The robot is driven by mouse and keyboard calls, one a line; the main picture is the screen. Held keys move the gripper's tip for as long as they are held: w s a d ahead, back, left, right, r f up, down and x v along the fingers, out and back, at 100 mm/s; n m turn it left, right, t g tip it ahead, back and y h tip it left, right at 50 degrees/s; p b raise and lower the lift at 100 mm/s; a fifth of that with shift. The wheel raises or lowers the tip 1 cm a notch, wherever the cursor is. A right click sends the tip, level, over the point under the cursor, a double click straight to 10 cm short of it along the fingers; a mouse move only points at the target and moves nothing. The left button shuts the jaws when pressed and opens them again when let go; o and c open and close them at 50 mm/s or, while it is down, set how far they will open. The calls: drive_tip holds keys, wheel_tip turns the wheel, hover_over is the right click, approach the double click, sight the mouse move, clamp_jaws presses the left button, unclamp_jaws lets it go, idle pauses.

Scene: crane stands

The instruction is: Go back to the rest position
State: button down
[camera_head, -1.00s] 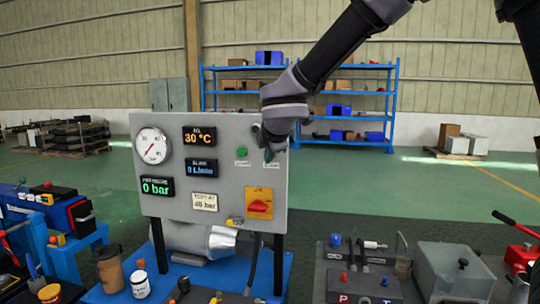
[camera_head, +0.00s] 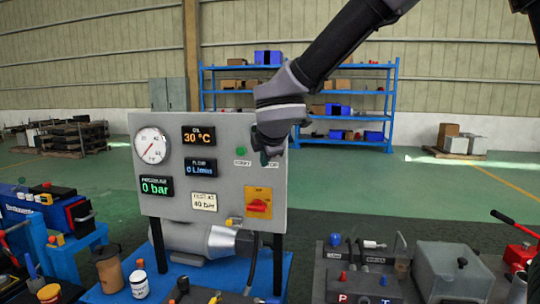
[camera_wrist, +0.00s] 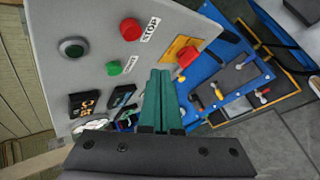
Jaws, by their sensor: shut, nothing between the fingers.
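My gripper (camera_head: 263,158) is in front of the upper right part of the grey control panel (camera_head: 225,135). In the wrist view its green fingers (camera_wrist: 163,75) are together with nothing between them. They overlap the panel below the green button (camera_wrist: 114,68) and left of the red rotary switch (camera_wrist: 187,56) on its yellow plate. The head view hides the stop button behind my wrist. I cannot tell whether the fingertips touch the panel.
A blue bench with a motor (camera_head: 190,240), a brown cup (camera_head: 108,268) and a white jar (camera_head: 139,283) stands below the panel. A dark block with fittings (camera_head: 362,272) and a grey box (camera_head: 447,268) stand to the right. The floor behind is open up to blue shelves (camera_head: 391,105).

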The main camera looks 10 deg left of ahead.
drive_tip(key=w+d+r+m+h, duration=0.15)
drive_tip(key=d+m, duration=0.25)
drive_tip(key=d, duration=0.4)
drive_tip(key=w+d+r+m+h, duration=0.1)
drive_tip(key=d+r+m, duration=0.25)
drive_tip(key=d, duration=0.55)
drive_tip(key=w+d+r+m+h, duration=0.1)
drive_tip(key=d+r+m+h, duration=0.1)
drive_tip(key=d+m, duration=0.45)
drive_tip(key=s+d+r+m+g+y, duration=0.1)
drive_tip(key=s+d+r+m+y, duration=0.1)
drive_tip(key=s+d+m, duration=1.3)
drive_tip(key=s+d, duration=0.1)
drive_tip(key=d, duration=0.1)
drive_tip(key=shift+d+g+y, duration=0.35)
drive_tip(key=shift+d+g, duration=0.05)
drive_tip(key=shift+r, duration=0.1)
